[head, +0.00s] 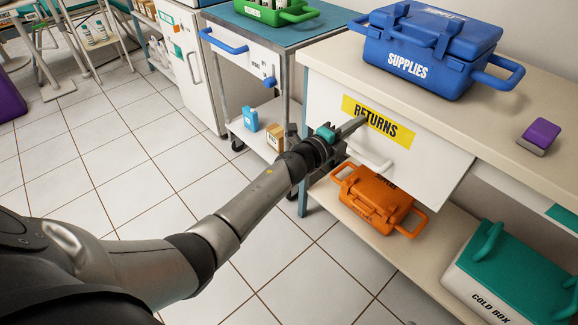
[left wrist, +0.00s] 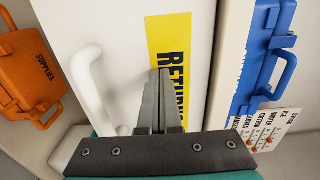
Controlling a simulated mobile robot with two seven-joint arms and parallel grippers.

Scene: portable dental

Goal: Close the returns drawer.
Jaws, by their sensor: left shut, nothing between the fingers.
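The returns drawer (head: 380,144) is a white front with a yellow RETURNS label (head: 386,122) under the counter at the right of the head view. In the left wrist view the fingers (left wrist: 160,75) overlap the label's edge; contact is unclear. My right gripper is out of view.
A blue supplies case (head: 425,50) and a purple block (head: 540,134) stand on the counter. An orange case (head: 378,197) and a teal-lidded cold box (head: 513,273) sit on the shelf below. A trolley (head: 262,65) stands to the left. The tiled floor is clear.

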